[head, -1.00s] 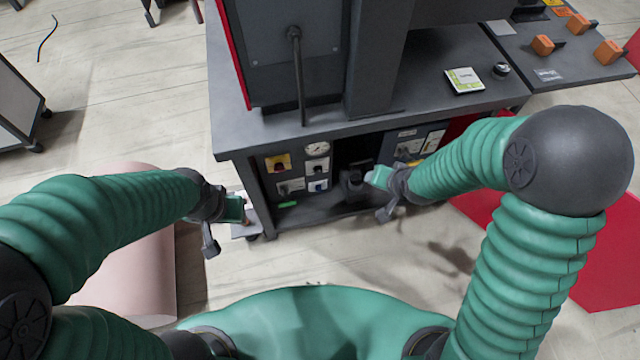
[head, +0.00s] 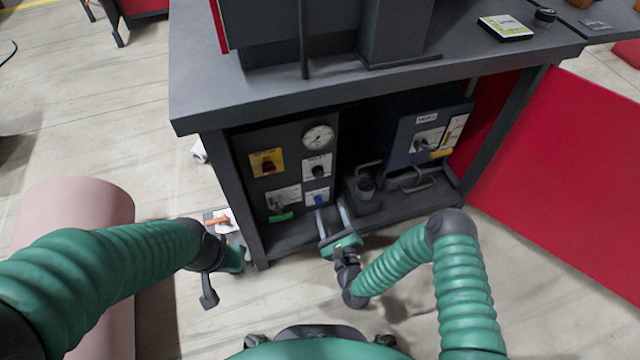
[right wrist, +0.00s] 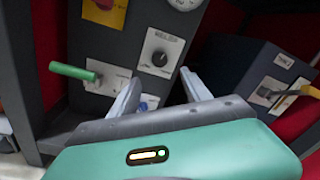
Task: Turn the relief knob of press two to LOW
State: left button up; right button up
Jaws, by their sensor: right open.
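A black knob on a white label plate (head: 318,171) sits on the dark panel under the press table, below a round gauge. I take it for the relief knob, but its label is too small to read surely. In the right wrist view the knob (right wrist: 159,59) shows just beyond and above the fingertips; its setting is unclear. My right gripper (head: 332,211) is open and empty, pointing at the panel, below the knob and apart from it. It also shows in the right wrist view (right wrist: 160,80). My left gripper (head: 221,276) hangs left of the table; its jaws are unclear.
Near the knob are the gauge (head: 318,137), a red knob on yellow (head: 267,163), a blue knob (head: 319,198) and a green-handled lever (head: 281,217). A blue-grey box (head: 425,130) with a yellow handle stands right. A table leg (head: 238,205) borders the panel's left.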

aim_at(318, 175)
jog(key=b+x, duration=0.2)
jog(key=x, duration=0.4)
jog(key=b+x, duration=0.3)
jog(key=x, duration=0.3)
jog(key=shift+a+f+b, duration=0.1)
jog(key=shift+f+b, duration=0.1)
jog(key=shift+b, duration=0.1)
jog(key=shift+w+a+r, duration=0.1)
jog(key=shift+w+r, duration=0.05)
jog(key=shift+w, duration=0.3)
grip_shut()
